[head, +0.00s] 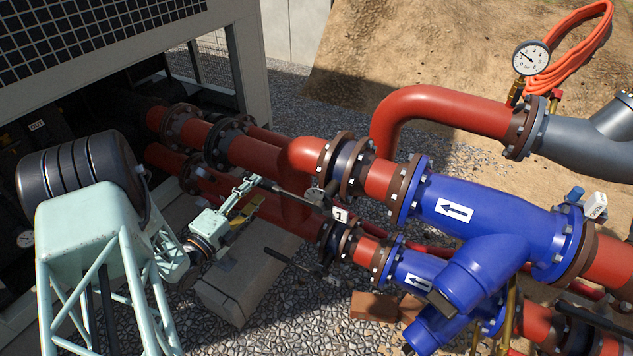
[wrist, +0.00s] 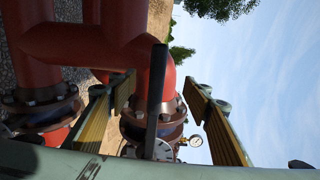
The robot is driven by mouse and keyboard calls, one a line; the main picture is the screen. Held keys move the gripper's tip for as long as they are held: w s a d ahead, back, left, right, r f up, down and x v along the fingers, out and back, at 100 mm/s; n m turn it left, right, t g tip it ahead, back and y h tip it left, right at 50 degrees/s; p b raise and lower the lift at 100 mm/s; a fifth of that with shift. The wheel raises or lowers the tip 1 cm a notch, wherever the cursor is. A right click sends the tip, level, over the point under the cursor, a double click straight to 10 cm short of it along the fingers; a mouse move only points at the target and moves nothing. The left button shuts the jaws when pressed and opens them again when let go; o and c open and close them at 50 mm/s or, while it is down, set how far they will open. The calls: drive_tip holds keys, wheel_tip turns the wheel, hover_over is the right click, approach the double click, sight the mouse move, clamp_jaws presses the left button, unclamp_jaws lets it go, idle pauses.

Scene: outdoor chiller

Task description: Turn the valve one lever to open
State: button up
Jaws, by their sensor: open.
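Valve one's black lever (head: 290,193) runs from the valve near the white "1" tag (head: 340,214) leftward to my gripper (head: 254,191) in the head view. In the wrist view the lever (wrist: 156,95) stands between the two yellow-padded fingers of my gripper (wrist: 160,92). The gripper is open, with a visible gap on each side of the lever. The tag (wrist: 163,150) shows partly at the bottom of the wrist view. Whether the lever's end lies fully between the pads is hard to tell.
A second black lever (head: 292,262) sits on the lower pipe, below valve one. Red pipes (head: 265,150) and blue strainers (head: 490,212) lie to the right. A concrete block (head: 238,285) is under my gripper. A pressure gauge (head: 530,58) stands at upper right.

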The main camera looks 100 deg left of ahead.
drive_tip(key=shift+v, duration=2.15)
drive_tip(key=shift+d, duration=0.15)
drive_tip(key=v, duration=1.1)
drive_tip(key=shift+d, duration=0.3)
drive_tip(key=shift+s, duration=0.15)
